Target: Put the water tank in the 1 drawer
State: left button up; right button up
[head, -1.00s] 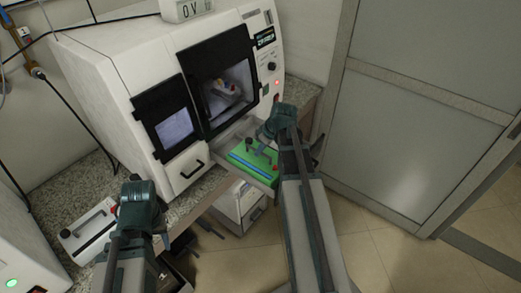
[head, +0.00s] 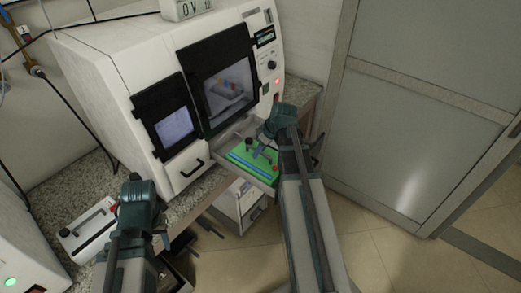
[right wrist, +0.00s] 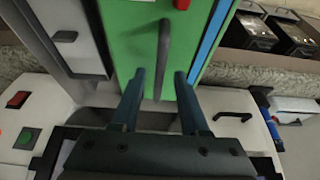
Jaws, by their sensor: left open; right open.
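A green box (head: 253,156) with a blue strip sits in an open drawer (head: 228,168) at the lower right of the white machine; I take it to be the water tank. It also shows in the right wrist view (right wrist: 128,45), with a curved grey handle (right wrist: 164,50) on top. My right gripper (head: 262,153) is over the green box. Its open fingers (right wrist: 160,80) lie on either side of the handle's line, apart from it in the picture. My left gripper (head: 135,188) is open, away from the box near the counter; its fingertips are hard to make out.
The white machine (head: 110,75) has two black-framed windows and a closed drawer with a black handle (head: 192,168). A white box with a black handle (head: 88,228) stands on the counter at left. A cabinet (head: 240,203) is below. Floor is clear at right.

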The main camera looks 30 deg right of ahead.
jog(key=p+v, duration=1.1)
jog(key=v, duration=0.1)
jog(key=s+a+g+h, duration=0.1)
jog(key=s+a, duration=0.3)
jog(key=a, duration=0.6)
jog(key=s+a+f+g+h, duration=0.1)
jog(key=s+a, duration=0.3)
jog(key=a, duration=0.7)
jog(key=s+a+g+h, duration=0.1)
jog(key=s+a, duration=0.3)
jog(key=a, duration=0.7)
jog(key=shift+s+a+f+m+g, duration=0.2)
jog(key=shift+m+g, duration=0.1)
jog(key=shift+g, duration=0.5)
jog(key=shift+w, duration=0.1)
